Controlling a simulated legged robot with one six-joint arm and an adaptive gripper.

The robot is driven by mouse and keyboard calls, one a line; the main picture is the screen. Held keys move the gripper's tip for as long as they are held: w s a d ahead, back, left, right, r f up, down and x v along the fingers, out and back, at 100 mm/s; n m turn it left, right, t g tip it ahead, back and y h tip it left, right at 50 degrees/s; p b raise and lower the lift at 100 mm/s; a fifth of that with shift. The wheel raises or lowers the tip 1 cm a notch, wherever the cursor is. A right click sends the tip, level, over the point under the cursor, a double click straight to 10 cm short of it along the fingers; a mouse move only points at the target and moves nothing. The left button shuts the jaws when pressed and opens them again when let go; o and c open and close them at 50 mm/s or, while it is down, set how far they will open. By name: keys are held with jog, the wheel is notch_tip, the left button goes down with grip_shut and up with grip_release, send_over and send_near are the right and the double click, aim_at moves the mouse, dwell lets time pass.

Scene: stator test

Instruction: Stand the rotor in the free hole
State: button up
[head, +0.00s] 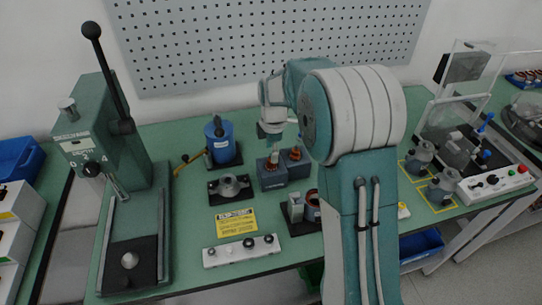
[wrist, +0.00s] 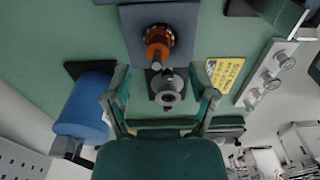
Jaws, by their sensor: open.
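A rotor (wrist: 157,45) with copper-orange windings and a pale shaft stands upright in a grey block; it also shows in the head view (head: 273,160), under my gripper. I cannot tell which hole is free. My gripper (wrist: 162,70) is open and empty, with its fingers apart above the block and fixture; in the head view (head: 271,137) it points down.
A blue cylinder (head: 220,140) stands behind the fixture, a yellow label (head: 235,220) and a white panel (head: 240,251) in front. A tall green press (head: 110,170) stands left. A copper-wound part (head: 312,206) is near my arm. A clear-guarded station is right.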

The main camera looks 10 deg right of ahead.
notch_tip(320, 180, up, 9)
jog(key=shift+d+r, duration=0.15)
jog(key=shift+r, duration=0.05)
dwell(0.7)
jog(key=s+r+m+t, duration=0.1)
jog(key=s+r+m, duration=0.3)
jog(key=s, duration=0.3)
jog(key=s+r+m+t, duration=0.2)
jog(key=s+r+m, duration=0.25)
jog(key=s, duration=0.25)
jog(key=s+f+m+t, duration=0.2)
jog(key=s+m, duration=0.7)
jog(key=s, duration=0.6)
jog(key=shift+a+f+m+t, duration=0.2)
jog(key=shift+f+m+t, duration=0.1)
jog(key=shift+f+m, duration=0.1)
